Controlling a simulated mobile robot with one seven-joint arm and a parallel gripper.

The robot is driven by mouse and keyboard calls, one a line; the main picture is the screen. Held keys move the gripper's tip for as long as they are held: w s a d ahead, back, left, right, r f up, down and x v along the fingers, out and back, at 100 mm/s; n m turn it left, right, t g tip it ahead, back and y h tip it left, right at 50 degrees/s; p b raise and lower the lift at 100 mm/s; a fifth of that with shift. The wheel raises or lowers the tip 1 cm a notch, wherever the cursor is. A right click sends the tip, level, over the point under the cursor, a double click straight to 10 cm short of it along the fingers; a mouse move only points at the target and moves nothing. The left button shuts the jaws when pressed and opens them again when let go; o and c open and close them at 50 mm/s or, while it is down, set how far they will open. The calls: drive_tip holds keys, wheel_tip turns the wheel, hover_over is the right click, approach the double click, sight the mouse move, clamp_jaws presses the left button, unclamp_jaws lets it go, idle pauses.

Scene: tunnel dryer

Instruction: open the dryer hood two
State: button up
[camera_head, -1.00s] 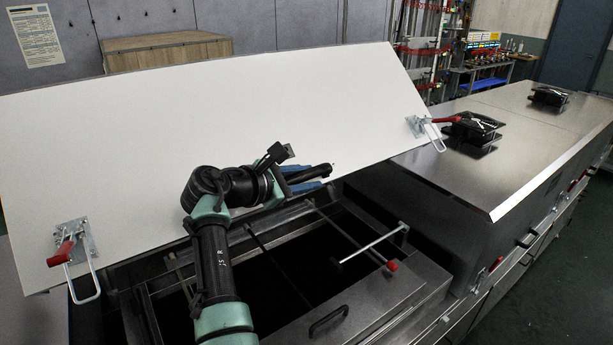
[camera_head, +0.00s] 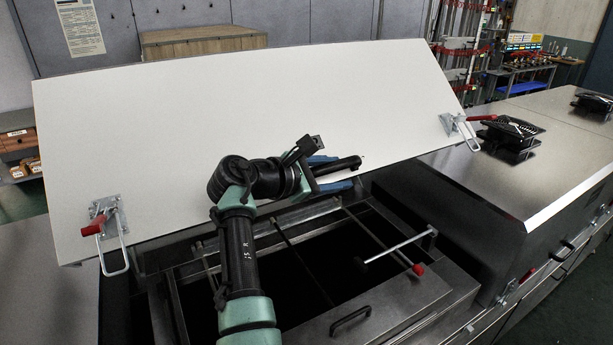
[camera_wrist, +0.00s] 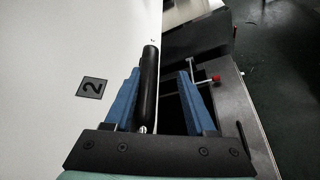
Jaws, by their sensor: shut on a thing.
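In the wrist view the panel (camera_wrist: 60,50) fills the left side and bears a dark "2" label (camera_wrist: 91,88). My gripper (camera_head: 333,172) is at the hood's lower middle. The handle's far end (camera_head: 347,167) also shows in the head view. The finger contact is partly hidden.
Latches with red grips hang at the hood's left (camera_head: 105,220) and right (camera_head: 460,128). A rod with a red knob (camera_head: 418,270) crosses the chamber. A closed steel hood (camera_head: 510,160) stands at the right. A wooden crate (camera_head: 200,40) is behind.

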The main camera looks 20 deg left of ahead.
drive_tip(key=b+v, duration=0.4)
drive_tip(key=v, duration=0.8)
drive_tip(key=shift+s+a+f, duration=0.1)
